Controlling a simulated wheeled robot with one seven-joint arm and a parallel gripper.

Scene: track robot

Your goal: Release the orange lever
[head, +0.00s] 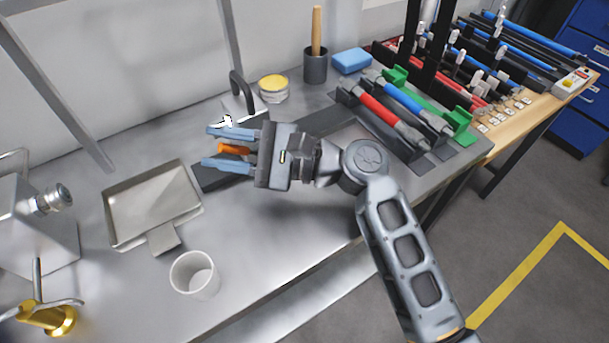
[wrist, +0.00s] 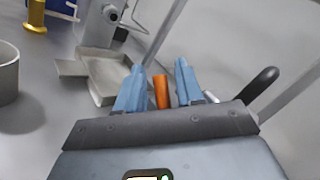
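The orange lever (head: 234,149) shows between the two blue fingers of my gripper (head: 210,146) in the head view. In the wrist view the orange lever (wrist: 161,91) stands between the fingers of my gripper (wrist: 160,70), nearer the left finger. A gap shows between the lever and the right finger; on the left the gap is narrow. The fingers are apart. The lever's lower part and its mount are hidden by my gripper.
A grey tray (head: 118,222) and a white cup (head: 178,286) stand on the metal bench left of my gripper. A black handle (head: 237,88) rises behind it, beside a yellow-lidded tin (head: 274,95). A rack with red and blue tools (head: 375,108) is to the right.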

